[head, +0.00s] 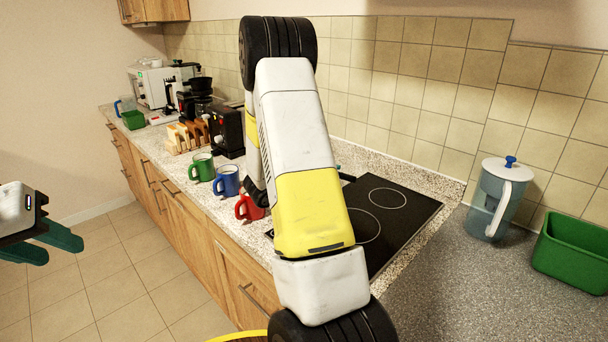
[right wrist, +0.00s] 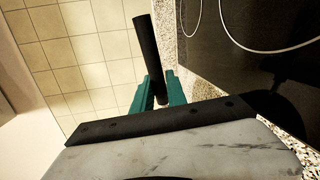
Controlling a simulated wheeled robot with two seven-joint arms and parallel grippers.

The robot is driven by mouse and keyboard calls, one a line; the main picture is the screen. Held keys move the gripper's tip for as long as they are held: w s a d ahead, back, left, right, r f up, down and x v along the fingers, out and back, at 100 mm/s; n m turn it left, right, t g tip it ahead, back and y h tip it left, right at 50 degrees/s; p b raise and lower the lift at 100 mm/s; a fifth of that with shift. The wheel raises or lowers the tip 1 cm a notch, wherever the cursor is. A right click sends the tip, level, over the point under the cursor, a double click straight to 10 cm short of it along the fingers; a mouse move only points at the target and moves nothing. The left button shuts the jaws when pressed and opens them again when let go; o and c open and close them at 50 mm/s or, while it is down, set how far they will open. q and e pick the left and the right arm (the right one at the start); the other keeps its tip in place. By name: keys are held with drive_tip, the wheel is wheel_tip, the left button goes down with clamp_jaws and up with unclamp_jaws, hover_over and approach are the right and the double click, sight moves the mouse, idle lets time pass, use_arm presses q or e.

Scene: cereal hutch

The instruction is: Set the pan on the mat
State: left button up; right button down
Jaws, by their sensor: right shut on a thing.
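My right arm crosses the middle of the head view and hides much of the hob. In the right wrist view my right gripper (right wrist: 160,92) is shut on a black bar that looks like the pan's handle (right wrist: 146,50). A dark stub beside the arm over the hob (head: 347,178) may be part of the same handle. The pan's body is not clearly visible. I cannot make out the mat in either view. My left gripper (head: 62,249) is open and empty at the far left, over the floor.
The black hob (head: 400,204) is set in the speckled counter. Green (head: 202,167), blue (head: 228,181) and red (head: 248,207) mugs stand left of the arm. A toast rack (head: 186,136) and coffee machine (head: 228,130) are behind. A jug (head: 497,200) and green tub (head: 575,252) stand right.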

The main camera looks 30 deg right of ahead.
drive_tip(key=w+d, duration=0.2)
drive_tip(key=w, duration=0.1)
drive_tip(key=shift+w+d+f, duration=0.15)
drive_tip(key=shift+d+f, duration=0.2)
drive_tip(key=shift+f, duration=1.55)
drive_tip(key=c, duration=1.3)
unclamp_jaws()
drive_tip(key=shift+f, duration=0.15)
drive_tip(key=shift+c, duration=0.2)
